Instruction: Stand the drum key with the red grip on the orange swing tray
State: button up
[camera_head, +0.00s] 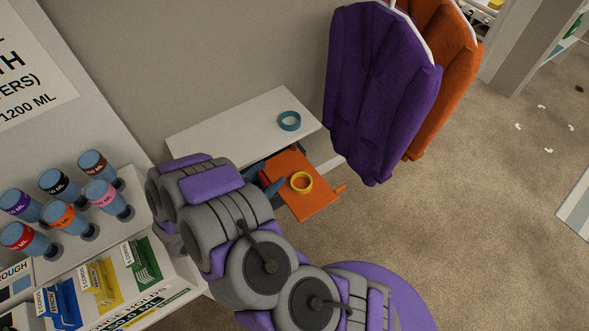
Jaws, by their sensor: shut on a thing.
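The orange swing tray (312,207) juts out below a white shelf, with a tab at its right end. A small piece of the red grip of the drum key (265,178) shows at the tray's left edge, between the dark fingers of my gripper (265,180). My gripper is shut on the drum key. My purple and grey arm hides most of the gripper and the key. I cannot tell whether the key touches the tray or how upright it is.
A yellow ring (301,182) lies on the tray close to my gripper. A teal ring (289,121) sits on the white shelf (225,124). Purple (380,90) and orange (445,70) garments hang to the right. Several labelled bottles stand at left. The carpet at right is mostly clear.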

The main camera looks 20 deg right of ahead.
jog(key=w+d+f, duration=0.1)
jog(key=w+d+f+p, duration=0.1)
jog(key=w+f, duration=0.1)
jog(key=shift+w+d+f, duration=0.1)
jog(key=shift+w+d, duration=0.15)
jog(key=shift+d, duration=0.05)
jog(key=d, duration=0.3)
jog(key=shift+w+f+p, duration=0.3)
jog(key=shift+w+f, duration=0.05)
jog(key=shift+w, duration=0.05)
jog(key=shift+w+d+f+p, duration=0.25)
jog(key=shift+d+p, duration=0.05)
jog(key=shift+d, duration=0.35)
jog(key=shift+w+f, duration=0.3)
jog(key=shift+f, duration=0.3)
jog(key=shift+w+a+f, duration=0.15)
jog(key=shift+a+f, duration=0.05)
jog(key=shift+a, duration=0.15)
jog(key=shift+d, duration=0.4)
jog(key=o, duration=0.8)
jog(key=shift+d+f, duration=0.1)
jog(key=shift+d, duration=0.3)
jog(key=shift+c, duration=0.2)
jog(key=o, duration=0.3)
jog(key=shift+a, duration=0.65)
jog(key=shift+s+a+p, duration=0.35)
jog(key=shift+s+a, duration=0.05)
jog(key=shift+s, duration=0.05)
jog(key=v, duration=0.6)
